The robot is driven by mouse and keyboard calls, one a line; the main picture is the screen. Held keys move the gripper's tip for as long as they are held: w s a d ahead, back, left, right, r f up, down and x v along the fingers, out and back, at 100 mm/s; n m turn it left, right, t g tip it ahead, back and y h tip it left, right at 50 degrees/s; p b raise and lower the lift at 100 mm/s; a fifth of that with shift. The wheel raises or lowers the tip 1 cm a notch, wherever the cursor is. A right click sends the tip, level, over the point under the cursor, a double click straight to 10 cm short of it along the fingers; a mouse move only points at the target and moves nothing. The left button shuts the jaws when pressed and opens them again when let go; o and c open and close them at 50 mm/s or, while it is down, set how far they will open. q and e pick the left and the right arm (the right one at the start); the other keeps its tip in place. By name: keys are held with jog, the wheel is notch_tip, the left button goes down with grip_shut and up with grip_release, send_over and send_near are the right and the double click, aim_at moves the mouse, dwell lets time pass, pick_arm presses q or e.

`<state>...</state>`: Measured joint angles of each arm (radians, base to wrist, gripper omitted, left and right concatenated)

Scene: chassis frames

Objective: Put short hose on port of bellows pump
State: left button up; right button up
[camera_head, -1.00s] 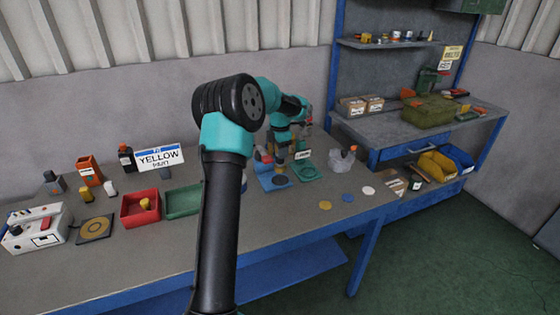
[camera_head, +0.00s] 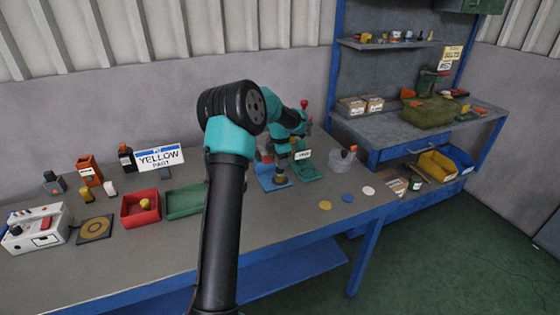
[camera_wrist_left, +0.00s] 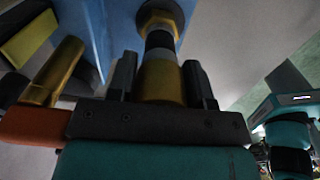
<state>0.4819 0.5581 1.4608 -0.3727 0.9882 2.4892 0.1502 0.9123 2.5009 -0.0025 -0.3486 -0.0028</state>
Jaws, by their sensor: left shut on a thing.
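My left gripper (camera_head: 281,164) points down over the blue mat (camera_head: 266,184) at mid-bench. In the left wrist view its two dark fingers (camera_wrist_left: 159,80) are shut on a brass-coloured cylinder, which looks to be the short hose (camera_wrist_left: 160,82). Beyond the cylinder are a grey ring, a black section and a wider brass-coloured collar (camera_wrist_left: 160,16) against the blue. I cannot tell whether black section and collar are touching or joined. The bellows pump cannot be picked out for sure. My right gripper cannot be made out.
A green tray (camera_head: 306,175) with a white label lies right of the blue mat. A clear cup (camera_head: 342,161) and several flat discs are further right. A red bin (camera_head: 140,207) and a second green tray (camera_head: 185,201) stand to the left. The bench front is clear.

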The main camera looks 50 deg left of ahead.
pick_arm(q)
jog(key=shift+f, duration=0.1)
jog(key=o, duration=1.1)
jog(key=shift+c, duration=0.2)
notch_tip(320, 180, up, 12)
